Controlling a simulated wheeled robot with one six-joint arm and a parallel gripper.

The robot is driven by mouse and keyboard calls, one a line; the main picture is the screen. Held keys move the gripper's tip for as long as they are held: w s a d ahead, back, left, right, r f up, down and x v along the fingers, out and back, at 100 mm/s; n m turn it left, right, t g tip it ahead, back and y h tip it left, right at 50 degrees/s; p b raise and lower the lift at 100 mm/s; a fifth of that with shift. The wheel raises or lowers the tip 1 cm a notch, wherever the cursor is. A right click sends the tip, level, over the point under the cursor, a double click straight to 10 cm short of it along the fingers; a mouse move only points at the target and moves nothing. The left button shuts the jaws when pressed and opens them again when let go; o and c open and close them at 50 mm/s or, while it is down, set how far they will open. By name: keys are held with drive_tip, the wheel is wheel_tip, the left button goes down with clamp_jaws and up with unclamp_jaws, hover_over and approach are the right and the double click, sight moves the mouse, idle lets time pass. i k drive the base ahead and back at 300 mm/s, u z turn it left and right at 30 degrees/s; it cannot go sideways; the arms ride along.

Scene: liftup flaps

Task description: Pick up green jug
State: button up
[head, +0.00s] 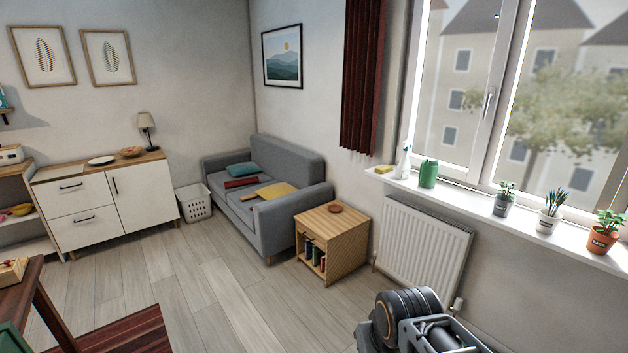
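The green jug (429,173) stands upright on the white windowsill (465,198), toward its left end, in front of the window. It stands just right of a white spray bottle (404,161). Part of my own arm shows at the bottom of the head view, right of centre, below the radiator. The arm part is well below the sill and apart from the jug. My gripper's fingers are not visible in this view.
A yellow sponge (384,169) lies left of the bottle; potted plants (549,221) line the sill's right. A white radiator (425,248) is below. A wooden side table (333,244) and grey sofa (290,223) stand left. The middle floor is clear.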

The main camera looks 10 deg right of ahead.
sight(429, 170)
drive_tip(key=i, duration=3.6)
drive_tip(key=z, duration=1.95)
drive_tip(key=i, duration=0.15)
drive_tip(key=z, duration=0.25)
